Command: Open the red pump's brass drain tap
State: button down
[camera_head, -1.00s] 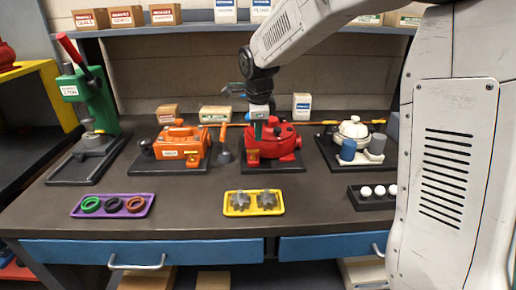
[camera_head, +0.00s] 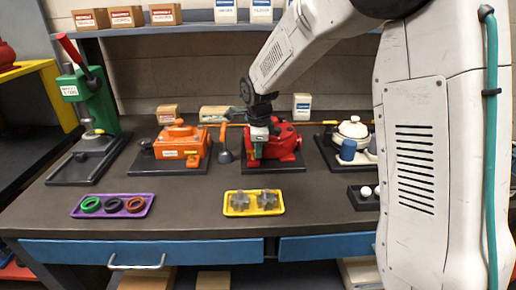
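The red pump (camera_head: 284,145) stands on a dark base plate at the back middle of the bench. My gripper (camera_head: 257,155) points down at the pump's front left side, in front of its body. It covers the spot where a small brass part showed earlier, so the brass drain tap is hidden now. The fingers are too small and dark to tell whether they are open or shut, or whether they touch the tap.
An orange pump (camera_head: 181,147) stands to the left and a white pump (camera_head: 352,130) to the right. A yellow tray (camera_head: 231,208) with gears, a purple tray (camera_head: 149,206) with rings and a green press (camera_head: 98,100) share the bench.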

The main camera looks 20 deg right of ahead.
jog(key=shift+n, duration=0.3)
jog(key=n, duration=0.3)
jog(key=shift+w+n+y, duration=0.35)
jog(key=shift+n+y, duration=0.05)
jog(key=n, duration=0.4)
jog(key=shift+w+n+y, duration=0.3)
jog(key=shift+y, duration=0.1)
jog(key=n, duration=0.4)
jog(key=shift+w+a+g+y, duration=0.15)
jog(key=shift+w+g+y, duration=0.1)
jog(key=shift+g+y, duration=0.05)
jog(key=shift+w+a+n+g, duration=0.1)
jog(key=shift+a+n+g, duration=0.1)
jog(key=shift+n, duration=1.05)
jog(key=shift+w+a+n+g, duration=0.1)
jog(key=shift+n+g, duration=0.1)
jog(key=shift+n, duration=1.05)
jog(key=shift+y, duration=0.3)
jog(key=c, duration=1.8)
grip_release()
